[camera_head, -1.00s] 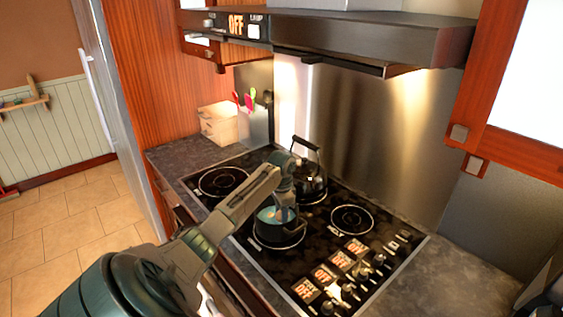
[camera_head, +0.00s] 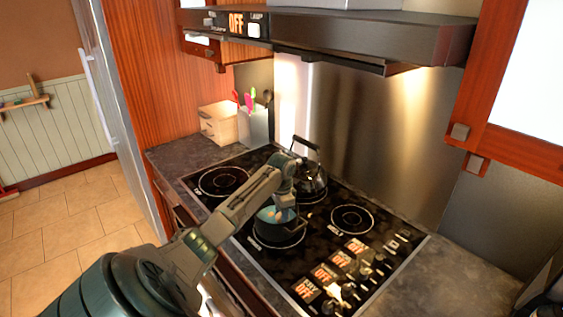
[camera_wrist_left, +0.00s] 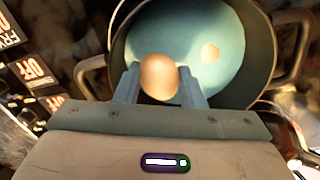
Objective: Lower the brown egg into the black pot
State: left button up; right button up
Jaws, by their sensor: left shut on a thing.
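My left gripper (camera_head: 284,203) is over the black pot (camera_head: 277,238) on the front burner of the cooktop. In the left wrist view the gripper (camera_wrist_left: 158,85) is shut on the brown egg (camera_wrist_left: 159,76), with one finger on each side. The egg is in front of the pale blue inside of the pot (camera_wrist_left: 119,55). A smaller round tan spot shows inside the pot; I cannot tell if it is another egg or a reflection. The egg's exact height above the pot's bottom is unclear. My right gripper is not in view.
A dark kettle (camera_head: 311,185) stands close behind the pot. The cooktop (camera_head: 315,231) has bare burners at left and right and knobs with OFF displays at the front right. A wooden box (camera_head: 219,123) and a utensil holder (camera_head: 254,126) stand at the back left. A hood (camera_head: 370,38) hangs above.

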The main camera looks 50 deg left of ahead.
pick_arm(q)
jog(key=shift+f, duration=0.5)
jog(key=shift+f+b, duration=0.3)
jog(key=shift+f, duration=0.1)
jog(key=shift+f+b, duration=0.3)
jog(key=shift+f, duration=0.5)
dwell(0.6)
jog(key=o, duration=0.7)
jog(key=shift+r, duration=0.15)
notch_tip(320, 180, up, 10)
jog(key=b, duration=0.3)
jog(key=shift+b, duration=0.35)
jog(key=shift+r, duration=0.25)
